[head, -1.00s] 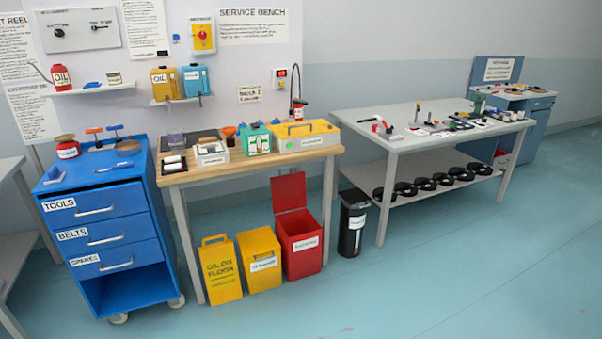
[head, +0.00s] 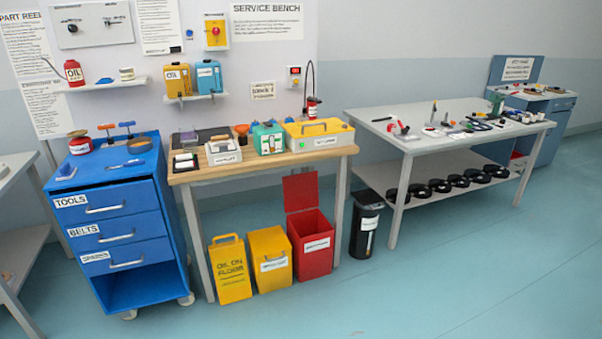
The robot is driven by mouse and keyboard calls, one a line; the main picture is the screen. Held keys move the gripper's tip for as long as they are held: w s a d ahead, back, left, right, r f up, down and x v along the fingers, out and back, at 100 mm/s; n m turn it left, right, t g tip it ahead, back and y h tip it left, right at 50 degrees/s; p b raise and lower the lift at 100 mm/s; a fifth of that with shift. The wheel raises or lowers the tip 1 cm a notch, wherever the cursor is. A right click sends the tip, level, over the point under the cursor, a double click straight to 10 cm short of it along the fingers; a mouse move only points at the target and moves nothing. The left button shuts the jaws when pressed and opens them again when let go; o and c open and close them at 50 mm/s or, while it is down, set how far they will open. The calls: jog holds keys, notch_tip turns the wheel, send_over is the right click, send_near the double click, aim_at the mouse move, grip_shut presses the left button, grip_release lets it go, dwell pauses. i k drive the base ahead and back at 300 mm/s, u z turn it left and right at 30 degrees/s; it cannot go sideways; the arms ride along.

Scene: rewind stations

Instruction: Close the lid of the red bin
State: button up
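The red bin (head: 313,254) stands on the floor under the right end of the wooden service bench in the head view. It has a white label on its front. Its red lid (head: 301,191) stands up at the back, so the bin is open and its dark inside shows. My gripper is not in view.
A yellow bin (head: 270,272) and a yellow floor sign (head: 230,281) stand left of the red bin. A black bin (head: 364,238) stands to its right. A blue drawer cart (head: 117,220) and a grey table (head: 445,150) flank the bench (head: 260,161). The floor in front is clear.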

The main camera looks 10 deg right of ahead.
aim_at(300, 190)
jog(key=u, duration=0.05)
jog(key=i, duration=1)
jog(key=z, duration=0.85)
jog(key=i, duration=1.4)
